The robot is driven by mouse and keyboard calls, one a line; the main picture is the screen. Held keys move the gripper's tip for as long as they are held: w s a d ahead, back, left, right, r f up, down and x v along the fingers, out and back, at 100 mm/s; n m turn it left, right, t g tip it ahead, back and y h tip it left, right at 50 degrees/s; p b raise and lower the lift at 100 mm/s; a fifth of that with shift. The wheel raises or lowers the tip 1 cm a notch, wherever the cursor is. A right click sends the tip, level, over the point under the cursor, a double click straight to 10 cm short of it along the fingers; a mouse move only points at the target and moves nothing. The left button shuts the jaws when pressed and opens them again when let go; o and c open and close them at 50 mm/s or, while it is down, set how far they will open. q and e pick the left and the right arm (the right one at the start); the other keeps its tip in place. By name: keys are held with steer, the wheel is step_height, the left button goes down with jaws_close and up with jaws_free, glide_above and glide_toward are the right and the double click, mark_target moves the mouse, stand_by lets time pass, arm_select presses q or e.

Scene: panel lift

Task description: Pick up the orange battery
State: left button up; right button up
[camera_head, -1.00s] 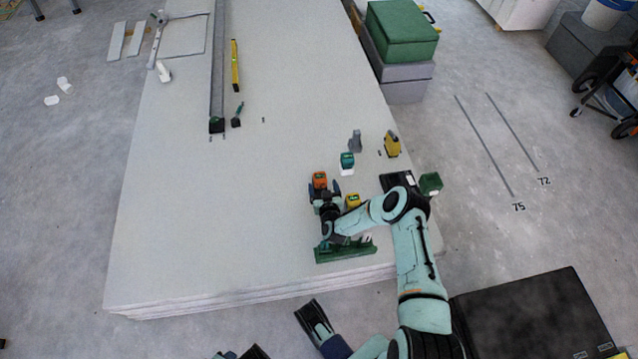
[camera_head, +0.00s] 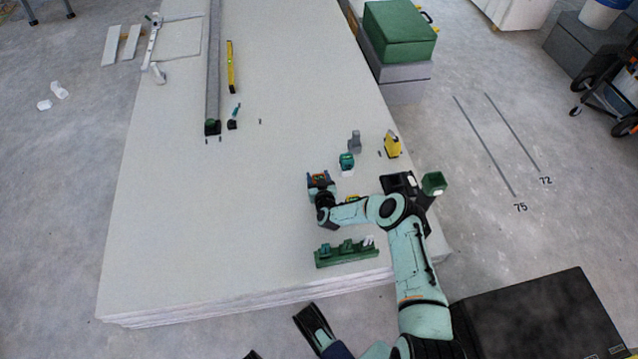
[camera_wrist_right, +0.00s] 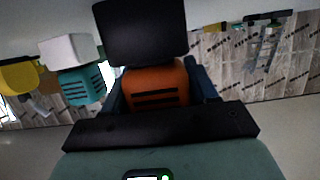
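The orange battery (camera_wrist_right: 157,88) stands on the pale panel stack and fills the middle of the right wrist view. In the head view only its top (camera_head: 319,176) shows, partly covered by my right gripper (camera_head: 321,182). The gripper's dark blue fingers are on either side of the battery, and they look open around it. A clear grip or lift does not show. The battery's lower part is hidden behind a black bar in the wrist view.
A teal battery (camera_head: 346,160) stands close behind to the right, and a yellow battery (camera_head: 352,198) is partly hidden by my arm. A green rack (camera_head: 347,254) lies near the front edge. A yellow tool (camera_head: 392,145) stands farther right.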

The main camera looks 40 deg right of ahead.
mark_target(318, 173)
steer(key=shift+r, duration=0.1)
steer(key=shift+c, duration=0.9)
step_height(318, 173, up, 4)
steer(key=shift+f+p, duration=0.1)
steer(key=shift+p, duration=0.65)
arm_select(q)
steer(key=s+d+r+g+h+p, duration=0.1)
steer(key=s+d+r+p, duration=0.3)
steer(key=r, duration=0.4)
steer(key=shift+s+d+m+g+p, duration=0.2)
steer(key=shift+s+m+g+p, duration=0.2)
steer(key=shift+s, duration=0.5)
arm_select(e)
step_height(318, 173, up, 16)
